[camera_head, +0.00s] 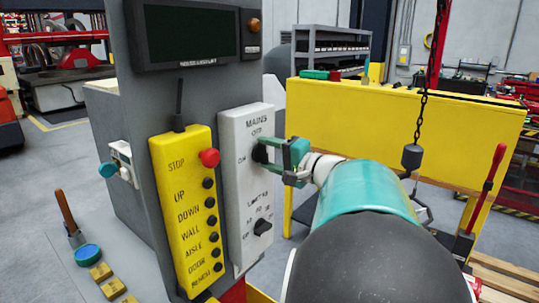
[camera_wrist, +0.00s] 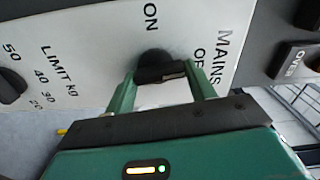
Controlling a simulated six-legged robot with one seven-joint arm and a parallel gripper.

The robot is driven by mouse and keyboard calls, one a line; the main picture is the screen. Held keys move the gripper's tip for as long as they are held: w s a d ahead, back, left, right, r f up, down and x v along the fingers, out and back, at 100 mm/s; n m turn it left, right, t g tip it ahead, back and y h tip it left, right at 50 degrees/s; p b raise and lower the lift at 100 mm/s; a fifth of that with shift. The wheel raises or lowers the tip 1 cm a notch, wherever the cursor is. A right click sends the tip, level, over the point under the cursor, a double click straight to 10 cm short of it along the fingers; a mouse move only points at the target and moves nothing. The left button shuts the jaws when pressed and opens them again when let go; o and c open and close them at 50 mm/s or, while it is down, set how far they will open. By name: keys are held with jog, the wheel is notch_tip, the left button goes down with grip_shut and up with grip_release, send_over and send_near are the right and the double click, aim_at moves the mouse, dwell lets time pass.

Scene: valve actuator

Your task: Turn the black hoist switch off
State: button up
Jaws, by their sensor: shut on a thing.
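The white panel (camera_head: 246,185) carries a black rotary switch (camera_head: 259,152) under the word MAINS, with OFF above it and ON at its left. My gripper (camera_head: 277,152) reaches it from the right and hides part of it. In the wrist view the black switch (camera_wrist: 155,62) sits between the two green fingers of my gripper (camera_wrist: 162,75), which are shut on it. There, ON is printed above the switch and OFF to its right. I cannot tell which mark the switch points at.
A second black knob (camera_head: 262,227), marked LIMIT, is lower on the panel. A yellow pendant (camera_head: 184,212) with a red stop button (camera_head: 209,158) hangs at the left. A chain with a black weight (camera_head: 412,157) hangs to the right, before a yellow bench (camera_head: 400,120).

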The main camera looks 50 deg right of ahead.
jog(key=shift+m, duration=0.8)
jog(key=o, duration=1)
jog(key=shift+s, duration=0.1)
jog(key=s, duration=0.4)
jog(key=s+d, duration=0.1)
jog(key=s, duration=0.8)
jog(key=shift+s+d, duration=0.15)
jog(key=shift+s, duration=0.15)
